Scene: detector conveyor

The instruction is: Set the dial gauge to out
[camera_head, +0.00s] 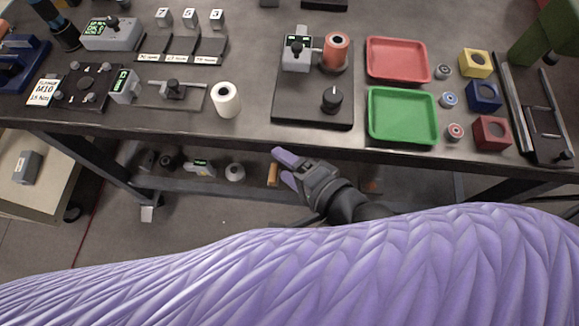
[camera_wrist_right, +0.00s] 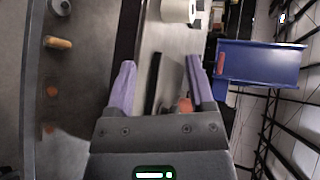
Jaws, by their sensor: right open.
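No part is plainly marked as the dial gauge. A black round knob (camera_head: 331,97) with a pale pointer mark sits on a dark base plate (camera_head: 290,113) in the middle of the bench. A grey device with a small lit display (camera_head: 297,50) stands at the back of that plate. Its readings are too small to tell. My right gripper (camera_head: 280,162) is open and empty, in front of and apart from the bench edge, below the plate in the head view. Its two purple fingers stand apart in the right wrist view (camera_wrist_right: 160,65). My left gripper is out of view.
An orange spool (camera_head: 336,50) stands beside the grey device. A red tray (camera_head: 397,42) and a green tray (camera_head: 436,118) lie to the right. A white roll (camera_head: 226,99) and another display unit (camera_head: 123,86) are left. A low shelf (camera_head: 255,183) holds small items under the bench.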

